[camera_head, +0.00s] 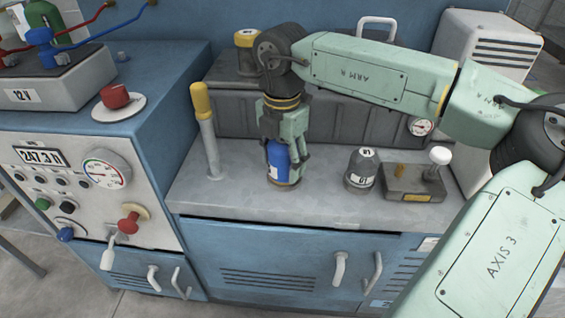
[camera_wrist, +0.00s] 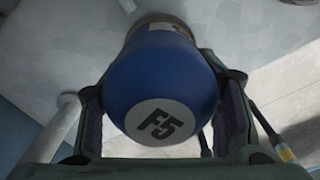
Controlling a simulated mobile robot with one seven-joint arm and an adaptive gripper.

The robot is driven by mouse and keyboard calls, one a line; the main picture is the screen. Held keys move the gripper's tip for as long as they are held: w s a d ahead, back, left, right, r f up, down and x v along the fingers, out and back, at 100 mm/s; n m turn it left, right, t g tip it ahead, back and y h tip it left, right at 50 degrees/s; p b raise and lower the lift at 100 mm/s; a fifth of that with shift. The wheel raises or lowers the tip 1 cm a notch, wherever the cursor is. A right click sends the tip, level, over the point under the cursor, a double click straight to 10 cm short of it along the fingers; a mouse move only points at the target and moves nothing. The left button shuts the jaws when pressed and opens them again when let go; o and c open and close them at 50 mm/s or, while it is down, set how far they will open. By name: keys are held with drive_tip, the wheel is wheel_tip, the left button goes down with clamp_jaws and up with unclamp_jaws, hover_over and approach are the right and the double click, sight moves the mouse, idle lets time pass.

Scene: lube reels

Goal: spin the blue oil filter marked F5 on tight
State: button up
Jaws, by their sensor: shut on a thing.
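The blue oil filter (camera_head: 278,162) stands upright over a brownish round base (camera_head: 285,183) on the grey bench top. In the wrist view the filter (camera_wrist: 165,85) shows its blue body and a white label marked F5 on its end. My gripper (camera_head: 284,160) reaches straight down over the filter, with its fingers shut on the filter's two sides. In the wrist view the fingers flank it left and right. Where the filter meets the base is too small and partly hidden, so I cannot tell how it is seated.
A post with a yellow top (camera_head: 201,105) stands left of my gripper. A dark grey filter-like canister (camera_head: 361,170) and a small fixture with a white knob (camera_head: 412,185) stand to the right. A dark ribbed block (camera_head: 345,118) runs behind. The bench front (camera_head: 240,208) is clear.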

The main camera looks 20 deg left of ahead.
drive_tip(key=shift+f+m+b, duration=0.3)
drive_tip(key=shift+m+b, duration=0.65)
drive_tip(key=shift+m, duration=0.05)
drive_tip(key=m, duration=0.1)
drive_tip(key=m+b, duration=0.1)
drive_tip(key=m, duration=0.1)
drive_tip(key=shift+a+r, duration=0.15)
drive_tip(key=shift+r, duration=0.05)
drive_tip(key=o, duration=1.5)
drive_tip(key=shift+r, duration=0.1)
